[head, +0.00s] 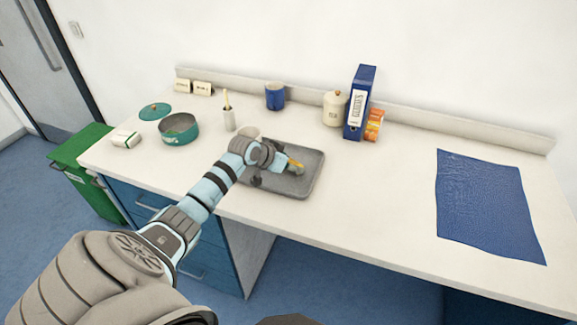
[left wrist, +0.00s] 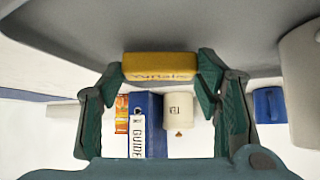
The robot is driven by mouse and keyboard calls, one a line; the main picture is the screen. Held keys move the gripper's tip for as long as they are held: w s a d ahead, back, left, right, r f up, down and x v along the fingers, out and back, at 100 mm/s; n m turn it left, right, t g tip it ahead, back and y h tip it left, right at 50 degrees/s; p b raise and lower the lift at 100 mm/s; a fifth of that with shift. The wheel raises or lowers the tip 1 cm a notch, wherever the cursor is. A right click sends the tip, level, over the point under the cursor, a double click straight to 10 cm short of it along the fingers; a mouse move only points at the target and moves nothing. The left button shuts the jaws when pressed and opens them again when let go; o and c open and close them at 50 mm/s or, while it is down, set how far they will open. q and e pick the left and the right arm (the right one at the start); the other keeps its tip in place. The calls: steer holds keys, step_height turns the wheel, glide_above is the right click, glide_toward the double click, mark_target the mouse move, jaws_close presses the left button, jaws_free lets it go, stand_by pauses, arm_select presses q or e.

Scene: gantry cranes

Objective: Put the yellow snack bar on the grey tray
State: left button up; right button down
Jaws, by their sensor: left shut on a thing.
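The yellow snack bar (head: 296,166) is held in my left gripper (head: 288,163) over the grey tray (head: 302,185) in the head view. In the left wrist view the yellow bar (left wrist: 160,66) lies crosswise between the two green fingertips of the left gripper (left wrist: 160,72), which is shut on it. The grey tray (left wrist: 150,22) fills the top of that view, close to the bar. I cannot tell whether the bar touches the tray. My arm hides part of the tray's left side. My right gripper is not in view.
A white cup (head: 250,131) stands just behind the tray. Left of it are a brush holder (head: 229,120) and a green pot (head: 179,129). A blue mug (head: 275,96), tea jar (head: 335,107), blue binder (head: 359,103) and orange box (head: 374,125) stand behind. A blue mat (head: 485,207) lies right.

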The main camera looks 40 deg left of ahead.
arm_select(q)
steer(key=shift+f, duration=0.3)
steer(key=shift+f, duration=0.1)
steer(key=shift+f, duration=0.15)
steer(key=shift+s+f, duration=0.15)
steer(key=shift+f, duration=0.05)
steer(key=o, duration=1)
steer(key=shift+d+f, duration=0.15)
steer(key=shift+d, duration=0.05)
steer(key=shift+a+f, duration=0.1)
steer(key=shift+a, duration=0.1)
